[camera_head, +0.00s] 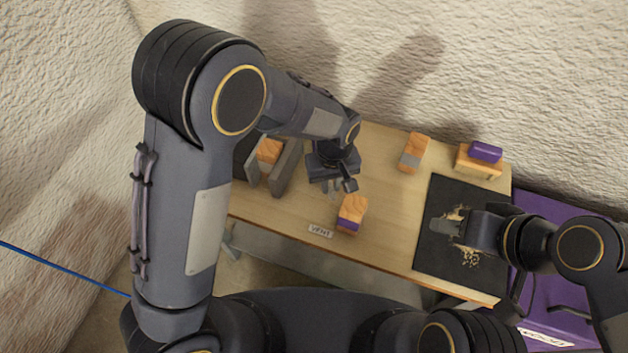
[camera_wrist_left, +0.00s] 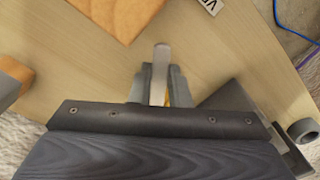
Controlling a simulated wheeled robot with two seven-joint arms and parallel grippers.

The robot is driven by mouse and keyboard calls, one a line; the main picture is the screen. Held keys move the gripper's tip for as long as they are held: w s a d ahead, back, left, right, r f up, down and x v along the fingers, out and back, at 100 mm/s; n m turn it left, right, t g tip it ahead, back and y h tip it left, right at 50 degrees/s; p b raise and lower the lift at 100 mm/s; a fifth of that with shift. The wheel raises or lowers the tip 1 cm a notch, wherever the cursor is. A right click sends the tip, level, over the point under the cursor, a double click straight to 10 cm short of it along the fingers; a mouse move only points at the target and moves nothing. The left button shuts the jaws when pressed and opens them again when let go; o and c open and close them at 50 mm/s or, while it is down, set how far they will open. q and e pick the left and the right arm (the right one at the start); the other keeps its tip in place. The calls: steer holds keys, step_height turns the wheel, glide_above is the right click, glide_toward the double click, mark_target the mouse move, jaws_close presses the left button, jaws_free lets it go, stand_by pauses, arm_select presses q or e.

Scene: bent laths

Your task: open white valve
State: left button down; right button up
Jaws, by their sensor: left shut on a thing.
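In the left wrist view, a pale whitish lever (camera_wrist_left: 161,58), which looks like the white valve's handle, stands between the two grey fingers of my left gripper (camera_wrist_left: 154,85). The fingers are shut on it, and its tip sticks out past them. The valve's base is hidden. In the head view my left gripper (camera_head: 338,186) is low over the middle of the wooden table, and the lever is hard to make out there. My right gripper (camera_head: 446,226) is over the black mat (camera_head: 440,200); its fingers are too unclear to judge.
A VENT label (camera_head: 320,231) lies near the table's front edge, beside an orange block with a purple band (camera_head: 352,214). Grey upright plates (camera_head: 286,167) stand left. An orange-grey block (camera_head: 413,152) and a purple block (camera_head: 485,151) are at the back. Shavings (camera_head: 470,257) lie on the mat.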

arm_select(q)
steer(key=n, duration=0.1)
steer(key=d+n, duration=0.1)
steer(key=n, duration=0.1)
steer(key=shift+w+d+r+p, duration=0.1)
steer(key=shift+w+d+p, duration=0.05)
steer(key=shift+w+p, duration=0.25)
steer(key=n, duration=0.1)
steer(key=d+n+p, duration=0.1)
steer(key=shift+w+n, duration=0.3)
steer(key=shift+w, duration=0.05)
steer(key=n, duration=0.1)
steer(key=w+d+n+p, duration=0.1)
steer(key=n, duration=0.1)
steer(key=shift+w, duration=0.1)
steer(key=shift+w+d+n+p, duration=0.1)
steer(key=shift+w+n+p, duration=0.2)
steer(key=shift+n, duration=0.35)
steer(key=shift+w+d+n+p, duration=0.1)
steer(key=shift+w+n+p, duration=0.15)
steer(key=shift+n, duration=0.4)
steer(key=c, duration=1.4)
jaws_free()
steer(key=shift+o, duration=0.2)
